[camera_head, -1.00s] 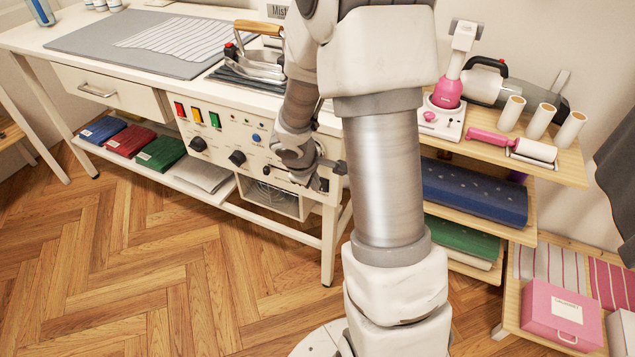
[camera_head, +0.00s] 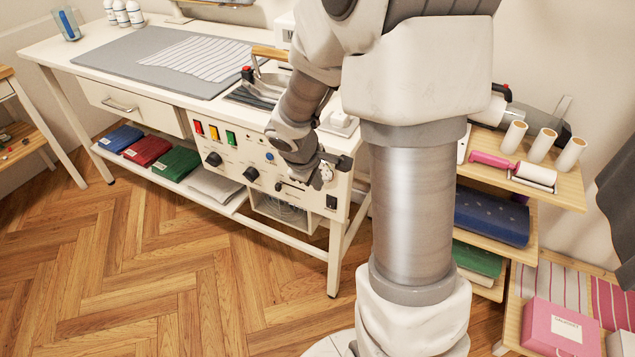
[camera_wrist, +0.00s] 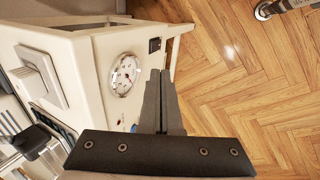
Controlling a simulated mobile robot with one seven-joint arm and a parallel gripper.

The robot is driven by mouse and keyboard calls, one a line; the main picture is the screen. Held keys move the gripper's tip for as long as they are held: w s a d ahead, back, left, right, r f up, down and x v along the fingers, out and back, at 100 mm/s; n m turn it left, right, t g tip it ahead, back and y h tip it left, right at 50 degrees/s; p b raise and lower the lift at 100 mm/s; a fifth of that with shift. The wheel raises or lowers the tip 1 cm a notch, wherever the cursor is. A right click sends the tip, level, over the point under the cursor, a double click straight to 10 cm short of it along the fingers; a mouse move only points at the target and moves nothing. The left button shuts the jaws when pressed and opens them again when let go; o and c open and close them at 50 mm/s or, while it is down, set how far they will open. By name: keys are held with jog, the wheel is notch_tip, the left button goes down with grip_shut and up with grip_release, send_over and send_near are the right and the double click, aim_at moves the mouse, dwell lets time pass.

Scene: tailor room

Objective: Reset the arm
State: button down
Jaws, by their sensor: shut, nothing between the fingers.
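My gripper (camera_head: 327,171) is in front of the ironing table's control panel, near its right end. In the wrist view my gripper (camera_wrist: 163,75) has its two dark fingers pressed together, shut and empty. Beside the fingers is the white side of the panel, with a round gauge (camera_wrist: 125,75) and a dark switch (camera_wrist: 155,45). In the head view my own arm hides part of the table's right end and the shelf behind it. I cannot tell the exact gap between fingers and panel.
The white ironing table (camera_head: 45,49) holds a grey mat (camera_head: 135,62) with striped cloth (camera_head: 205,55). An iron (camera_head: 262,88) stands on it. Folded cloths (camera_head: 148,150) lie on the lower shelf. A wooden shelf unit (camera_head: 565,185) and pink box (camera_head: 560,330) stand right. Wood floor (camera_head: 120,270) is clear.

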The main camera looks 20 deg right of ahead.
dwell(0.4)
jog(key=s+a+r+m+t, duration=0.1)
jog(key=s+a+r+m, duration=0.1)
jog(key=s+r, duration=0.35)
jog(key=s+a+r+m, duration=0.1)
jog(key=s+r+m, duration=0.2)
jog(key=r, duration=0.5)
jog(key=s+a+r+m+t+y, duration=0.1)
jog(key=s+a+r+y, duration=0.1)
jog(key=s+a+r, duration=0.3)
jog(key=s+a+m+t+y, duration=0.1)
jog(key=s+a+m+y, duration=0.1)
jog(key=s, duration=0.4)
notch_tip(320, 180, up, 15)
jog(key=p, duration=1.5)
jog(key=shift+w, duration=0.15)
jog(key=shift+a+r, duration=0.1)
